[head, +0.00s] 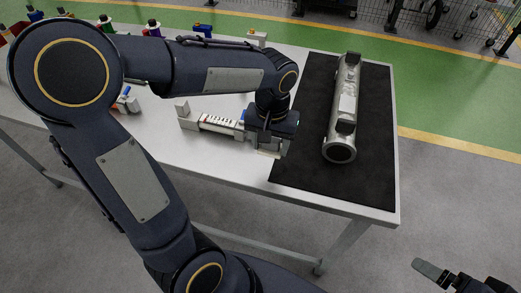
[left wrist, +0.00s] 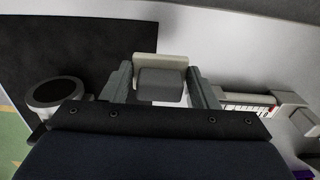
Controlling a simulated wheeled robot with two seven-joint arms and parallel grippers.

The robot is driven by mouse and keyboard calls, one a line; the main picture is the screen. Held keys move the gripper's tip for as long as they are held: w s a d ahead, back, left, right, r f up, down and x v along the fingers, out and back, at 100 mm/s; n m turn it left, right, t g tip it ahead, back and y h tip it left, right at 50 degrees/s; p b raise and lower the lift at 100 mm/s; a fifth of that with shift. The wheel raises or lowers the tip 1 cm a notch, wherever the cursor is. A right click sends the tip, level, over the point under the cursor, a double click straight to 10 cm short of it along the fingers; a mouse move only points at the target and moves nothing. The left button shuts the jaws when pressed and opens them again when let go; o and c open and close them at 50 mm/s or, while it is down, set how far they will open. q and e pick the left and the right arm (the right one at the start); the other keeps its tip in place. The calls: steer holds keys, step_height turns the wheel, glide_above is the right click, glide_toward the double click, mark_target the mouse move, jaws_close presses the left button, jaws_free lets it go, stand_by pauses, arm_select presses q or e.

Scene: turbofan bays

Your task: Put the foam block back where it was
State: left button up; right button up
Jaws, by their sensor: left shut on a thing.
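My left gripper (head: 268,148) is low over the white table, just left of the black mat (head: 295,160). In the left wrist view its two fingers (left wrist: 162,88) are shut on a grey block (left wrist: 160,84), which I take to be the foam block. A cream upright piece (left wrist: 160,62) stands right behind the block; I cannot tell whether they touch. In the head view the block is mostly hidden by my gripper. My right gripper (head: 436,272) shows only in part at the bottom right, away from the table; its opening is unclear.
A metal tube (head: 342,100) with dark fittings lies on the mat. A cream-ended fixture with a striped scale (head: 218,123) is left of my left gripper. Several bottles and small items stand along the table's far left. The table's front right edge is close.

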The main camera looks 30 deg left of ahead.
arm_select(q)
glide_above(262, 160)
step_height(262, 160, down, 5)
steer(key=shift+s+d+f, duration=0.1)
step_height(262, 160, down, 4)
steer(key=shift+r, duration=0.25)
